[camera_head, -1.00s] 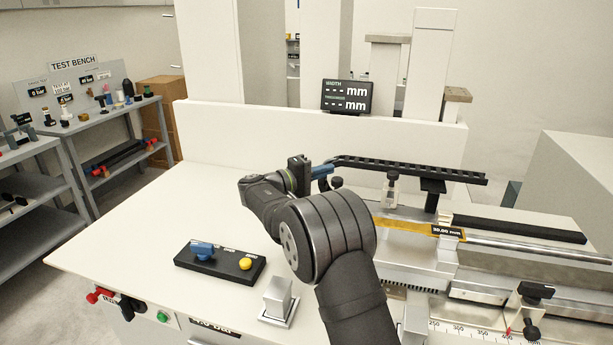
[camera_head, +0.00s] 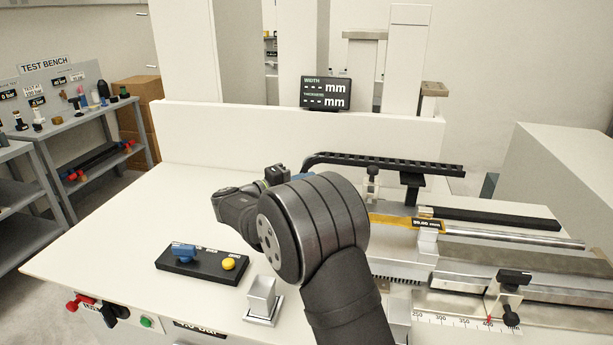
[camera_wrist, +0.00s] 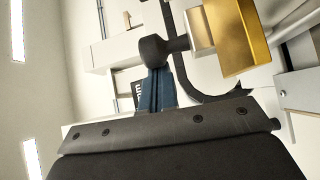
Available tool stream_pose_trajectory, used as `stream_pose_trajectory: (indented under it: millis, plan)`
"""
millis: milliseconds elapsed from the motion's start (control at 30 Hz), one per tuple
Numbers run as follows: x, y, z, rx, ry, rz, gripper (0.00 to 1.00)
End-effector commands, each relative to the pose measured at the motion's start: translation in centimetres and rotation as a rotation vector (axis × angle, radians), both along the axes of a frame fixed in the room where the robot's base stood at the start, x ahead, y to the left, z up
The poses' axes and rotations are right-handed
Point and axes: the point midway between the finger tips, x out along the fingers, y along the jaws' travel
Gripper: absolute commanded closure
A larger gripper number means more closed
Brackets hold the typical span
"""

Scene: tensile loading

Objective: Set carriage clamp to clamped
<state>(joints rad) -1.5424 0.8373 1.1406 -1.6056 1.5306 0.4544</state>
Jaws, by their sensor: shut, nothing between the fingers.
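My gripper shows in the wrist view (camera_wrist: 157,88) with its blue fingers together and nothing between them. A black-handled clamp (camera_head: 514,277) stands over the ruler at the lower right. Which part is the carriage clamp is unclear.
A black slotted arm (camera_head: 395,163) reaches over the rig, with a small knobbed post (camera_head: 372,173) beneath it. A black panel (camera_head: 203,264) with a blue knob and yellow button lies on the bench (camera_head: 105,237), near a metal block (camera_head: 262,294). The bench's left side is mostly clear.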

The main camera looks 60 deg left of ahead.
Motion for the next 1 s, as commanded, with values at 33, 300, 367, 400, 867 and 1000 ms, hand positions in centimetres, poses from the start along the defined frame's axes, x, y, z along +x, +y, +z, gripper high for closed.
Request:
stream_pose_trajectory:
  millis: [33,300,367,400,867,1000]
  plan:
    - [-0.6,-0.5,0.1,-0.001,0.0,0.002,1.0]
    - [-1.4,-1.6,0.0,0.0,-0.001,-0.004,1.0]
    - [-1.4,-1.6,0.0,-0.001,0.0,-0.006,1.0]
    - [-1.4,-1.7,0.0,-0.001,0.0,-0.006,1.0]
    - [-0.4,1.5,0.0,0.001,0.001,0.001,1.0]
    - [-1.8,2.8,0.1,0.001,0.001,0.011,1.0]
